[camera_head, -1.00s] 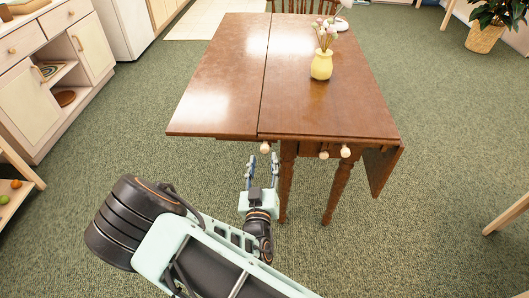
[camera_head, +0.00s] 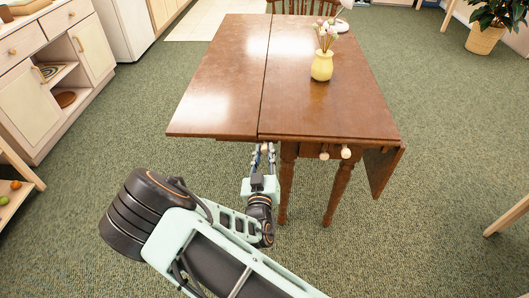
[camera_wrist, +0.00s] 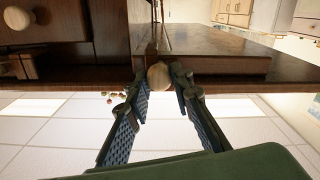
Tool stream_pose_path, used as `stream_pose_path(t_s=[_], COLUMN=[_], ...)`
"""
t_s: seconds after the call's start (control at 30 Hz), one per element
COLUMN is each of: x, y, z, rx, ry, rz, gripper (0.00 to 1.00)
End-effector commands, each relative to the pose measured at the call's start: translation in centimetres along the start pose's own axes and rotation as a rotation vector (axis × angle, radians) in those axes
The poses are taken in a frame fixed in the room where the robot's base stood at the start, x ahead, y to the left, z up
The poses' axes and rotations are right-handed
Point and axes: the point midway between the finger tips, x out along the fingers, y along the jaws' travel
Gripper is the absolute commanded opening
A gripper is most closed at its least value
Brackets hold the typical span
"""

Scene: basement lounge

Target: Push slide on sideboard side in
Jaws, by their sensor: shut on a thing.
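The drop-leaf table (camera_head: 215,80) has a raised leaf on its left, the side facing the sideboard (camera_head: 40,100). A pale round knob (camera_wrist: 158,75) sits under the near edge of that leaf, at the end of the slide; the slide's length is mostly hidden. My gripper (camera_head: 263,150) is at this knob, just below the table edge. In the wrist view its two fingers (camera_wrist: 159,82) lie on either side of the knob, shut on it.
Two more pale knobs (camera_head: 335,154) are on the table's near end, right of my gripper. A table leg (camera_head: 286,190) stands close to my gripper's right. A yellow vase (camera_head: 321,66) with flowers stands on the tabletop. Carpet is clear in front.

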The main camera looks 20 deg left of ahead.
Motion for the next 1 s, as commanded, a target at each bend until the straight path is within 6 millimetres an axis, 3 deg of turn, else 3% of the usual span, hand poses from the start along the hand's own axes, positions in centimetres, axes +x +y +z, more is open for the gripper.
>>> stream_pose_path(t_s=[0.3,0.43,1.0], x=[0.0,0.0,0.0], y=[0.1,1.0,12.8], z=[0.0,0.3,3.6], rx=[0.0,-0.001,-0.002], ry=[0.0,-0.002,-0.003], rz=[0.0,0.003,0.007], gripper=[0.0,0.0,0.0])
